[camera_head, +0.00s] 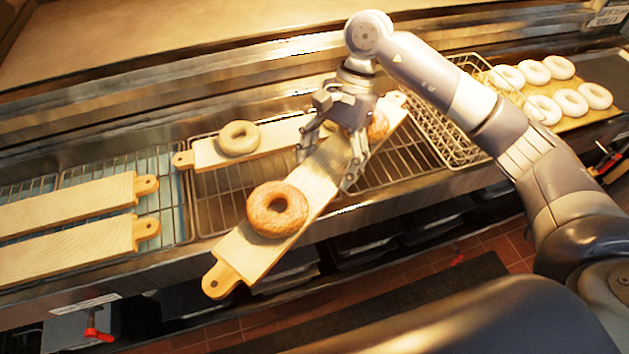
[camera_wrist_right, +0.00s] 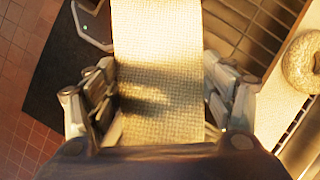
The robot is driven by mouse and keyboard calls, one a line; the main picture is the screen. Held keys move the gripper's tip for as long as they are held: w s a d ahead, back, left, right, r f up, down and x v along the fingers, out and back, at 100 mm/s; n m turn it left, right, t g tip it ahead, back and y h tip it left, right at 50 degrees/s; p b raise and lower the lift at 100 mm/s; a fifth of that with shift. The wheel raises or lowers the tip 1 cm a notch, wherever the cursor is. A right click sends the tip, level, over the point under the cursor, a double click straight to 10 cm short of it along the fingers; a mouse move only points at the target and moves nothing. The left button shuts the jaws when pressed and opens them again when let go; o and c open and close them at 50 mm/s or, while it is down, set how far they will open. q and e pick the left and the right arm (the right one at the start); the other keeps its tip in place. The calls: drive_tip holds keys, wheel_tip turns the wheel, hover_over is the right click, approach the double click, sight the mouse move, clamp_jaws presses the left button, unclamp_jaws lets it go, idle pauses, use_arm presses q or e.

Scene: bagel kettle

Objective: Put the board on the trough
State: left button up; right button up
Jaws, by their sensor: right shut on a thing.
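My right gripper (camera_head: 338,150) is shut across the middle of a long wooden board (camera_head: 312,185). The board lies at a slant and its near handle sticks out past the front edge of the trough (camera_head: 390,170). A browned bagel (camera_head: 277,209) sits on the board's near half. A second browned bagel (camera_head: 379,126) is on its far part, partly behind the gripper. In the right wrist view the fingers (camera_wrist_right: 160,100) stand on both sides of the pale board (camera_wrist_right: 160,60). I cannot tell whether the board touches the trough. My left gripper is not in view.
Another board (camera_head: 205,156) with a pale bagel (camera_head: 238,138) lies on the rack behind. Two empty boards (camera_head: 65,207) lie at the left. A wire basket (camera_head: 440,120) and a tray of several white bagels (camera_head: 575,118) are at the right.

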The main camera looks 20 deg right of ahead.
sight(319, 149)
drive_tip(key=w+m, duration=0.1)
drive_tip(key=w+m+t, duration=0.1)
drive_tip(key=m, duration=0.1)
drive_tip(key=w+m, duration=0.1)
drive_tip(key=shift+w+a+r+m+t+y, duration=0.1)
drive_tip(key=shift+w+r+m+t+y, duration=0.25)
drive_tip(key=shift+w+m+t+y, duration=0.05)
drive_tip(key=shift+w+a+m, duration=0.1)
drive_tip(key=shift+w+m, duration=0.4)
drive_tip(key=shift+m, duration=0.2)
drive_tip(key=shift+w+f+t, duration=0.1)
drive_tip(key=shift+f+t, duration=0.1)
drive_tip(key=shift+t, duration=0.1)
wheel_tip(319, 149, down, 5)
drive_tip(key=shift+f+p, duration=0.1)
drive_tip(key=shift+p, duration=0.95)
wheel_tip(319, 149, down, 4)
drive_tip(key=shift+p, duration=0.65)
drive_tip(key=shift+f, duration=0.25)
drive_tip(key=o, duration=1.4)
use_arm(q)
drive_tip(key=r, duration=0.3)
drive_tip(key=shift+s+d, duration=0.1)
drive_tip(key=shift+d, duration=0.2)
